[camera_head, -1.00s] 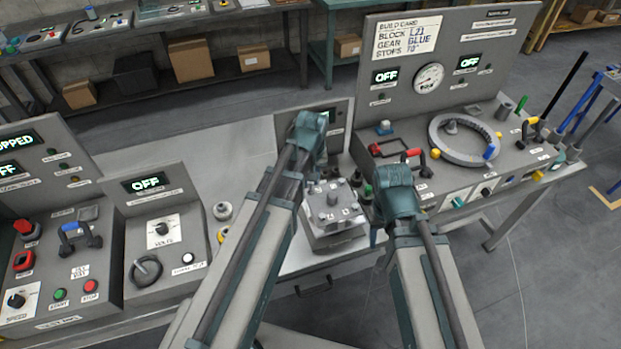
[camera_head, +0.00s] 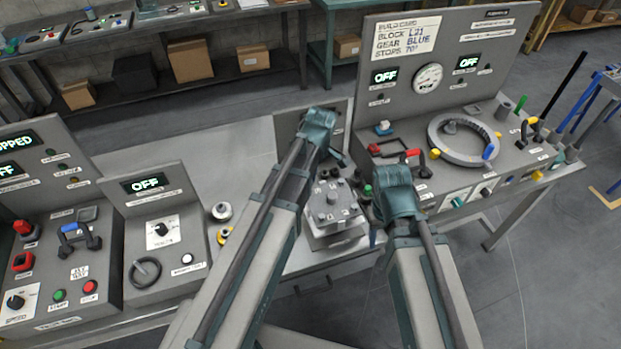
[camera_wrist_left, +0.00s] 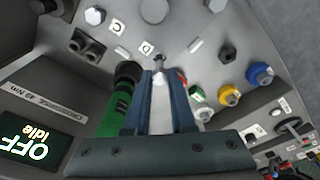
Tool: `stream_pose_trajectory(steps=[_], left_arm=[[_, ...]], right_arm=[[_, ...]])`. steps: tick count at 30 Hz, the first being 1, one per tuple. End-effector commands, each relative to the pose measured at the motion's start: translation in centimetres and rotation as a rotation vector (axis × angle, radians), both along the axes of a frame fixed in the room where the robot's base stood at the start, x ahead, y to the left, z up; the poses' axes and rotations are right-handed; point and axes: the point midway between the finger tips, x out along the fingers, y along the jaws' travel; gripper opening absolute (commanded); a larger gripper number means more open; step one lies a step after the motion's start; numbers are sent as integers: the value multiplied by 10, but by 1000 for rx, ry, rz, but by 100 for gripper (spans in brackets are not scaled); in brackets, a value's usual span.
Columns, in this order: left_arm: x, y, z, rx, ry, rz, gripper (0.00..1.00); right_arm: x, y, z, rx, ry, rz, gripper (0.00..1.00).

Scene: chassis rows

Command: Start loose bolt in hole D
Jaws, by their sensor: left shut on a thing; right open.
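My left gripper (camera_wrist_left: 161,76) is shut on a small grey bolt (camera_wrist_left: 160,62), whose end shows just beyond the fingertips in the left wrist view. It is close over a grey surface with small lettered labels (camera_wrist_left: 147,48); I cannot tell which letter is hole D or whether the bolt touches a hole. In the head view the grey block (camera_head: 322,217) with a central post stands below and beside my left wrist, and my left fingertips are mostly hidden. My right gripper (camera_head: 373,236) is low, right of the block, open and mostly hidden by its own wrist.
A green tool with a black head (camera_wrist_left: 115,105) stands close beside my left fingers. Colored fittings, including a blue and yellow one (camera_wrist_left: 260,74), lie to the right. A ring fixture (camera_head: 435,135) stands on the right console.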

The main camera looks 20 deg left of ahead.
Motion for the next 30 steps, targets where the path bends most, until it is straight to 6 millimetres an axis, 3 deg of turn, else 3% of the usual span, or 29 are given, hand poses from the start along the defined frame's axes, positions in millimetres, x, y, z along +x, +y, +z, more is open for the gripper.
stream_pose_trajectory(steps=[30], left_arm=[[0,0,-6,0,1,3,0]], right_arm=[[0,0,-6,0,0,0,50]])
